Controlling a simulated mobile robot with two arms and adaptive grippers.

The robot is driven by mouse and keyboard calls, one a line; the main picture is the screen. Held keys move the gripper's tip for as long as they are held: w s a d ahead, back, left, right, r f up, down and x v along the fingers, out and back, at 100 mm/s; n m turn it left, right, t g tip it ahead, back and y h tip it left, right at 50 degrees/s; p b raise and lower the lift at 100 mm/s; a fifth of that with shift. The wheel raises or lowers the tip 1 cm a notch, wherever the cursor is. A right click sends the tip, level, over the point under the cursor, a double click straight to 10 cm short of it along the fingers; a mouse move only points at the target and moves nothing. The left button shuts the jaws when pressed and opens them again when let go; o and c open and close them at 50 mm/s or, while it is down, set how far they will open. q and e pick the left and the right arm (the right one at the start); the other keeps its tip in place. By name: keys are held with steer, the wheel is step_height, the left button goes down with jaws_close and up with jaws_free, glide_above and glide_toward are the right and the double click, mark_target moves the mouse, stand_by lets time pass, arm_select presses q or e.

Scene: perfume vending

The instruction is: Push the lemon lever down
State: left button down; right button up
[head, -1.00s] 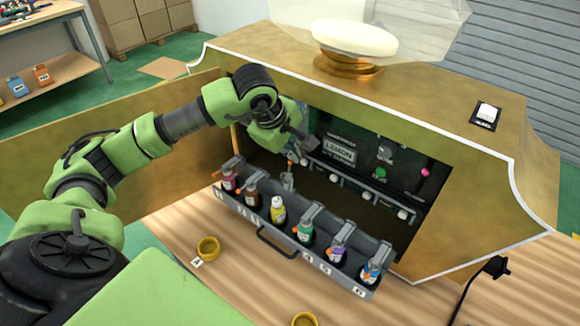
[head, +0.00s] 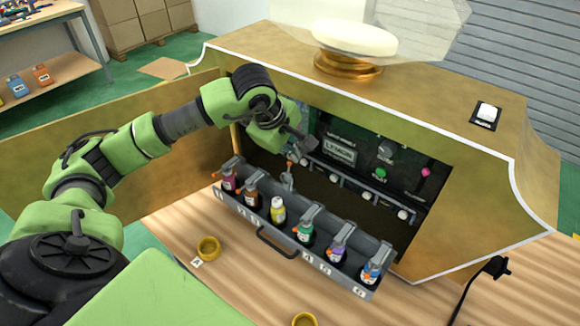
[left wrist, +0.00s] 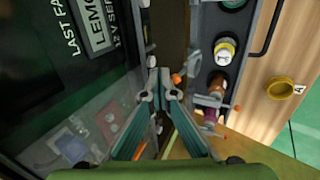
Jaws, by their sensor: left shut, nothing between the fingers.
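The lemon lever (head: 288,180) is a grey lever behind the yellow-labelled bottle (head: 278,210) in the tray. It stands raised, with an orange tip. In the left wrist view its orange tip (left wrist: 176,78) is just right of the fingertips. My left gripper (head: 303,148) is inside the machine opening, above and behind the lever. In the left wrist view the left gripper (left wrist: 160,88) has its fingertips together and empty. I cannot tell whether it touches the lever. A panel marked LEMON (head: 340,152) is behind it. My right gripper is not in view.
The grey tray (head: 320,266) holds several bottles with levers folded over them. White knobs (head: 368,196) line the back of the opening. An open door panel (head: 110,140) stands at left.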

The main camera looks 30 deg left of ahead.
mark_target(288, 174)
arm_select(q)
steer(key=shift+s+b, duration=0.3)
steer(key=shift+s, duration=0.45)
steer(key=shift+s+a+f+b, duration=0.1)
steer(key=shift+s+b, duration=0.3)
steer(key=shift+s, duration=0.4)
steer(key=shift+s+f+b, duration=0.25)
steer(key=shift+s+b, duration=0.3)
steer(key=shift+b, duration=0.2)
steer(key=shift+s, duration=0.25)
